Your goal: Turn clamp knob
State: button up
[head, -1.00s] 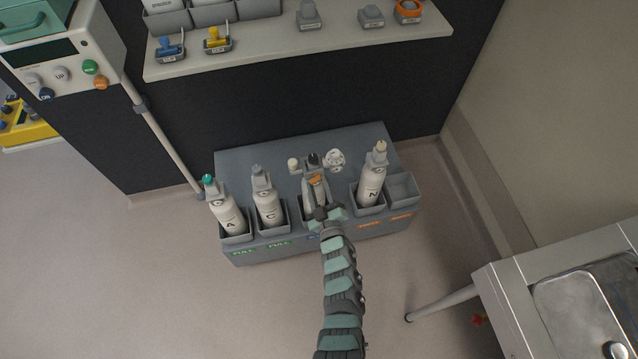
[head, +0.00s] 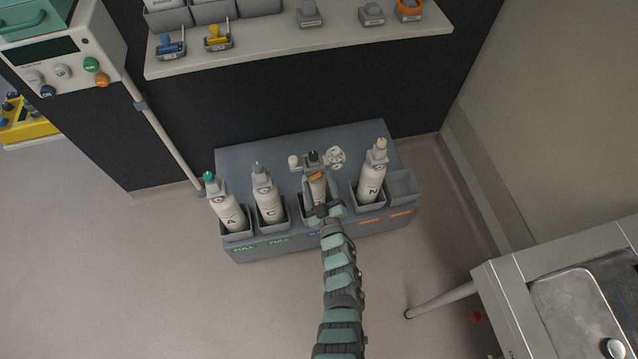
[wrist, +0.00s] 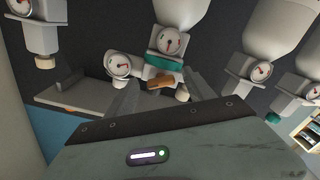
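The clamp knob is a small orange-brown bar (head: 316,176) on the valve head of the middle cylinder (head: 317,190). In the wrist view the knob (wrist: 160,82) sits below a teal collar (wrist: 165,63) and a round gauge (wrist: 169,41). My gripper (head: 321,198) is in front of the middle cylinder and hides its lower part. In the wrist view my gripper (wrist: 163,96) has its two grey fingers apart, one on each side of the knob's line. The knob shows between them with gaps on both sides. I cannot tell how far the fingertips reach.
Cylinders marked A (head: 229,213), C (head: 267,203) and N (head: 371,182) stand in grey cups on the rack (head: 250,158). A white fitting (head: 336,157) is right behind the middle cylinder. A shelf (head: 290,45) runs above; a steel sink (head: 580,310) is at right.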

jog(key=shift+s, duration=0.1)
jog(key=p+v, duration=0.1)
jog(key=v, duration=0.9)
jog(key=shift+s, duration=0.25)
jog(key=shift+d, duration=0.15)
